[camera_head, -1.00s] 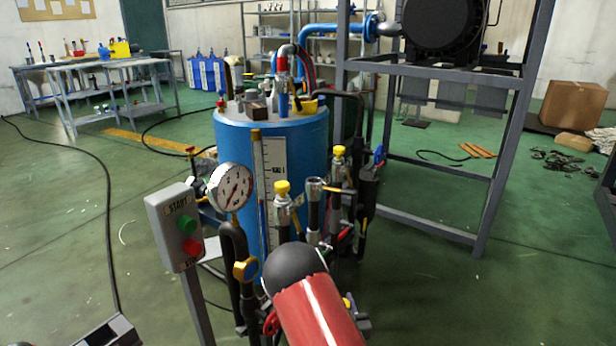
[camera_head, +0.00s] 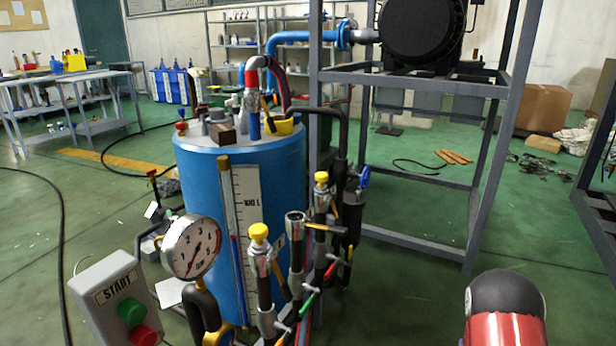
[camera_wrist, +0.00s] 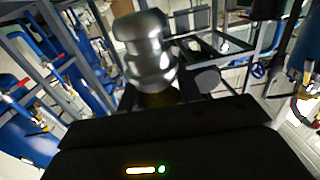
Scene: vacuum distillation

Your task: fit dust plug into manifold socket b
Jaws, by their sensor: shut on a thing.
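In the head view the manifold shows three upright hose ends in front of the blue tank. The left one carries a yellow-capped plug (camera_head: 258,236), and the right one carries another yellow-capped plug (camera_head: 321,180). The middle socket (camera_head: 295,222) has an open top with no cap; I see no letter on it. In the wrist view my gripper (camera_wrist: 158,100) is dark and shut on a shiny metal piece with a dull yellow base, apparently the dust plug (camera_wrist: 148,48). The jaws are mostly hidden by the dark gripper body. The held plug does not show in the head view.
A pressure gauge (camera_head: 190,247) and a START button box (camera_head: 118,300) stand left of the hoses. The blue tank (camera_head: 190,200) is behind them. A grey steel frame (camera_head: 480,200) stands at the right. Green floor (camera_head: 420,290) is open right of the manifold.

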